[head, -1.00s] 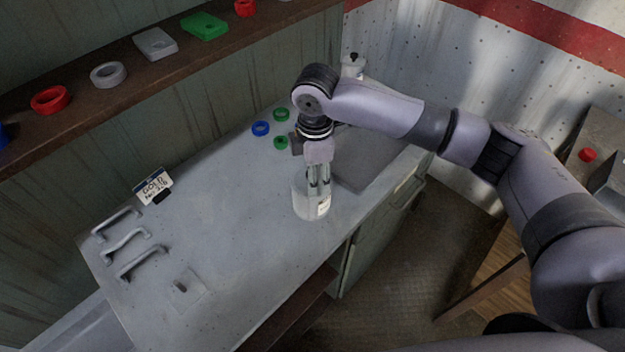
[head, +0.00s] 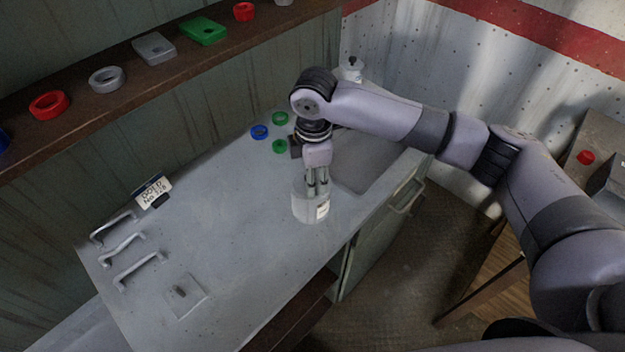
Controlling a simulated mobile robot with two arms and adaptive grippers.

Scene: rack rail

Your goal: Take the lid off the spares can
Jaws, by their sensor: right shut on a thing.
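The spares can (head: 309,209) is a pale round can with a white label. It stands upright on the grey bench top, near its front edge. My right gripper (head: 318,188) points straight down over the can, with its fingers at the can's top. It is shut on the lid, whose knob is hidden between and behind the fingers. The lid looks to be at the can's mouth; I cannot tell whether there is a gap. My left gripper is out of view.
Blue (head: 260,132) and green rings (head: 280,118) lie behind the can. Several grey handles (head: 139,269) and a small plate with a knob (head: 187,299) lie at left. A sign (head: 153,191) stands at the back. Another knobbed container (head: 352,70) stands behind my arm.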

